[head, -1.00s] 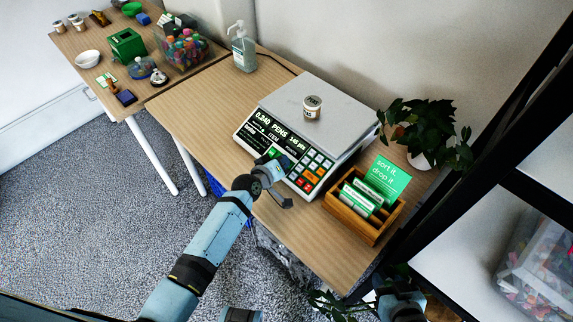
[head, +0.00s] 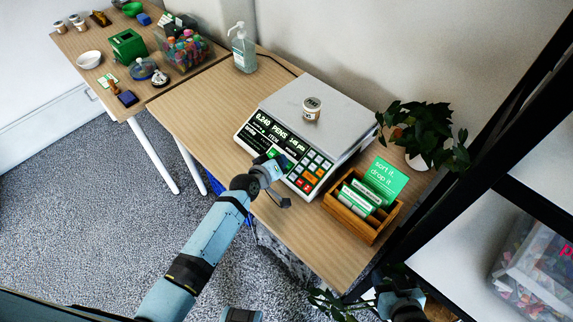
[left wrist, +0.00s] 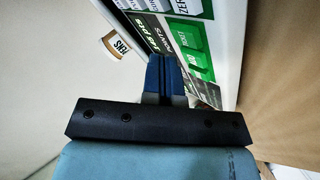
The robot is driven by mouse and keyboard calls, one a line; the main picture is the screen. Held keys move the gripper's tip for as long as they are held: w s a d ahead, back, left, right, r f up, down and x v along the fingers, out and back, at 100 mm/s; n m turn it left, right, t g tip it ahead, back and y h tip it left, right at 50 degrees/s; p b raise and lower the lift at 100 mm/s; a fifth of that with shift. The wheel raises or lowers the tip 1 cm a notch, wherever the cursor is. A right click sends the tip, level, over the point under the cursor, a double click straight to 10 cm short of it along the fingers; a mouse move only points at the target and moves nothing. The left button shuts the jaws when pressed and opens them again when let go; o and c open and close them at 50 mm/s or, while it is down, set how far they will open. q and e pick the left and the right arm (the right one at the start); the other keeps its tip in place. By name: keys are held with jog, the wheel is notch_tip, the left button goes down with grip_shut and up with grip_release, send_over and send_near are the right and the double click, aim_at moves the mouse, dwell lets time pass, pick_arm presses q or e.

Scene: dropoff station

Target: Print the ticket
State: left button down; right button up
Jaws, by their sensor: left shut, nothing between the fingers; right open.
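A weighing scale (head: 337,135) with a grey top plate stands on the wooden table. Its sloped front has a dark display (head: 264,132) reading 0.240 and PENS, and a keypad (head: 312,171) with white, green, orange and red keys. A small white jar (head: 312,107) sits on the plate; part of it shows in the left wrist view (left wrist: 113,45). My left gripper (head: 277,163) is shut and empty at the scale's front panel, left of the keypad. In the left wrist view its blue fingertips (left wrist: 164,75) are close to the green keys (left wrist: 191,40); contact cannot be told. My right gripper (head: 402,305) is at the bottom edge, partly cut off.
A wooden box with green cards (head: 362,207) stands right of the scale, near a potted plant (head: 425,135). A sanitizer bottle (head: 243,48) stands behind left. A second table holds a bin of pens (head: 185,50) and a green box (head: 128,46). A dark shelf frame is at right.

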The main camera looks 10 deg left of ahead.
pick_arm(q)
jog(key=r+p, duration=0.1)
jog(key=s+r+p, duration=0.1)
jog(key=r, duration=0.1)
jog(key=a+r+p, duration=0.1)
jog(key=p, duration=0.1)
jog(key=shift+s+r, duration=0.2)
jog(key=shift+s, duration=0.1)
dwell(0.5)
jog(key=s+a+m+y+p, duration=0.1)
jog(key=s+a+m, duration=0.2)
jog(key=s, duration=1)
jog(key=s+a+r+m+g+y+p, duration=0.1)
jog(key=s+a+m, duration=0.2)
jog(key=s, duration=1)
jog(key=shift+s+a+r+m+g+y+p, duration=0.15)
jog(key=shift+a+r+m+g+y+p, duration=0.2)
jog(key=shift+m, duration=0.65)
